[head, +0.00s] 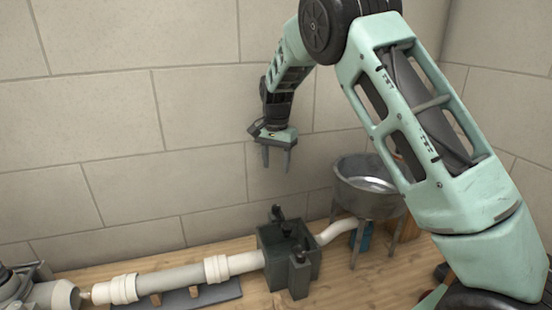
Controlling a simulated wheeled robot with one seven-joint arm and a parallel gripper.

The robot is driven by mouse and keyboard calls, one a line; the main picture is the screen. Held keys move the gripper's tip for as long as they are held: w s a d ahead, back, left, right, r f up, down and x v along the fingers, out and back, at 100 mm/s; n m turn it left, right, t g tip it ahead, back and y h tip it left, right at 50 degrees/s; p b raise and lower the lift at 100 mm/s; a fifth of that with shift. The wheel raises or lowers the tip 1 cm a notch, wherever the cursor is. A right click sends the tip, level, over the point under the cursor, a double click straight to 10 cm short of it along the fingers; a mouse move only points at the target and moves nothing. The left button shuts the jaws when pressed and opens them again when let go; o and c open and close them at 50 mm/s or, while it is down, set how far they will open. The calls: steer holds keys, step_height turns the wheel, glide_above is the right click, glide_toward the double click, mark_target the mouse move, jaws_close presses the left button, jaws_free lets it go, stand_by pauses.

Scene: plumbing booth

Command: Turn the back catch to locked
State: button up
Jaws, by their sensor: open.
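A dark green box (272,262) stands on the wooden floor, joined to white pipes on both sides. Several small black parts stick up along its top. The rearmost black part (277,212) looks like the back catch, but it is too small to tell its setting. Another black part (300,256) stands at the front, above a dark block on the box's near side. My gripper (277,167) is open and empty, with its fingers pointing down. It hangs in the air above the box, clear of the catches and touching nothing.
A grey metal basin (368,190) on legs stands right of the box, joined by a curved white pipe (338,231). A long white pipe (180,279) runs left over a dark mat to grey machinery (38,293). A tiled wall rises behind.

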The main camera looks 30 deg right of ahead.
step_height(320, 180, up, 2)
steer(key=shift+r, duration=0.15)
stand_by(0.6)
